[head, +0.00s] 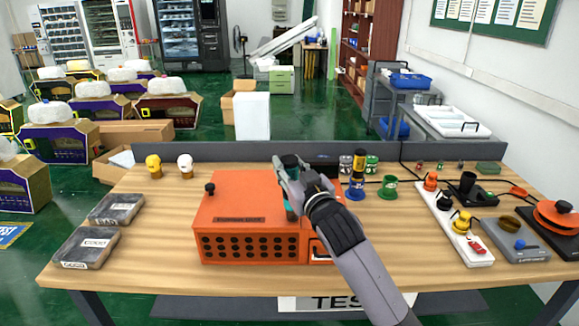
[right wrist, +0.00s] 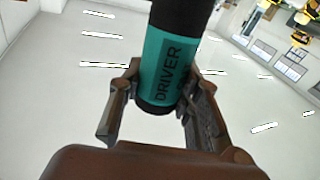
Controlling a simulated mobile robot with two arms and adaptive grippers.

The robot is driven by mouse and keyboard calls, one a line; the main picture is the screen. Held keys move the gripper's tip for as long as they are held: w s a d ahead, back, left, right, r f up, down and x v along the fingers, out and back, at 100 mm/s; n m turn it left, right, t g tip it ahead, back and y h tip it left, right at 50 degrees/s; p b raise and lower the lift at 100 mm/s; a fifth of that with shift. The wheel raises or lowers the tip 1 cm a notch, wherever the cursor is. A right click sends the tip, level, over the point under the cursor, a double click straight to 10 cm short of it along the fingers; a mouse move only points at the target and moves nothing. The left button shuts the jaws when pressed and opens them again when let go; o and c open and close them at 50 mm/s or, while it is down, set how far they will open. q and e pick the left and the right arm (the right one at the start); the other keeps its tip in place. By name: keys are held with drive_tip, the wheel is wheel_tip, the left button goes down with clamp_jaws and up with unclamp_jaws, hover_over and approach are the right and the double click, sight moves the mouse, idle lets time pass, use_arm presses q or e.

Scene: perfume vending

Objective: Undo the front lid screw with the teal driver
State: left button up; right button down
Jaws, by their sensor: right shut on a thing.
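My right gripper (head: 288,182) is shut on the teal driver (head: 290,161), over the right part of the orange box (head: 238,196). The driver has black ends and a teal band lettered "DRIVER", seen between the fingers in the right wrist view (right wrist: 166,66). In the head view its dark top stands above the fingers and a little teal shows below them. My gripper and arm cover the box's right side, so the front lid screw and the driver's tip cannot be made out. A black knob (head: 210,189) stands at the lid's left. My left gripper is not in view.
Two grey packs (head: 86,247) lie at the table's left. Yellow and white pieces (head: 153,166) stand behind the box. Colored cylinders (head: 358,176), a white strip with knobs (head: 452,222) and a grey unit (head: 514,240) stand right. The table's front left is clear.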

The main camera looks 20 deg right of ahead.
sight(290, 158)
drive_tip(key=shift+s+f, duration=0.1)
drive_tip(key=shift+f, duration=0.35)
idle(1.9)
wheel_tip(290, 158, up, 3)
drive_tip(key=shift+f+p, duration=0.2)
drive_tip(key=shift+p, duration=0.9)
wheel_tip(290, 158, up, 2)
drive_tip(key=shift+r+p, duration=0.15)
drive_tip(key=shift+p, duration=0.85)
wheel_tip(290, 158, up, 3)
drive_tip(key=p, duration=0.2)
drive_tip(key=shift+p, duration=0.3)
drive_tip(key=shift+f, duration=0.2)
